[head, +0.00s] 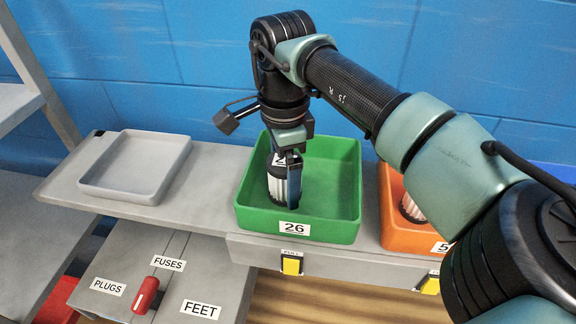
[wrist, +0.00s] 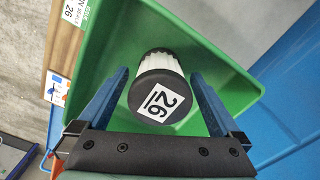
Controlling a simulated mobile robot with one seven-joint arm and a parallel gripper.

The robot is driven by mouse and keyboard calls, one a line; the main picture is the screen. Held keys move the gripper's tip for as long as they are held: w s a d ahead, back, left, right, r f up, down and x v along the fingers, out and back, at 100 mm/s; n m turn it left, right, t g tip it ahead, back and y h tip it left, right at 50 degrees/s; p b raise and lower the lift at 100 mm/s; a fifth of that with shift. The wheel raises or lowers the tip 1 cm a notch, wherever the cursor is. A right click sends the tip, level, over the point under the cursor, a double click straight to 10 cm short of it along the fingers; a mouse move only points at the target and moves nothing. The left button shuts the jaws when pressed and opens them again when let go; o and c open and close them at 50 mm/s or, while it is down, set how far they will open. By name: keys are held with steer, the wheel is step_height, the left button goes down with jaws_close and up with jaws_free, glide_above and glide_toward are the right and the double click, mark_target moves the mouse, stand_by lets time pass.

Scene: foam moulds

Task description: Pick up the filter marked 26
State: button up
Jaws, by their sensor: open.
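The filter marked 26 (wrist: 157,88) is a white pleated cylinder with a black cap and a white 26 label. It stands in the green bin (head: 338,205), which carries a 26 tag on its front. In the head view the filter (head: 277,188) is partly hidden by my gripper (head: 290,185), which reaches down into the bin. In the wrist view my gripper (wrist: 158,92) is open, with one blue finger on each side of the filter. Gaps show between the fingers and the filter.
An orange bin (head: 392,205) with another white filter (head: 411,208) stands to the right, partly behind my arm. An empty grey tray (head: 125,193) is on the left of the shelf. Below are compartments labelled plugs, fuses and feet, with a red handle (head: 146,295).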

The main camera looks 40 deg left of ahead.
steer(key=c, duration=1.4)
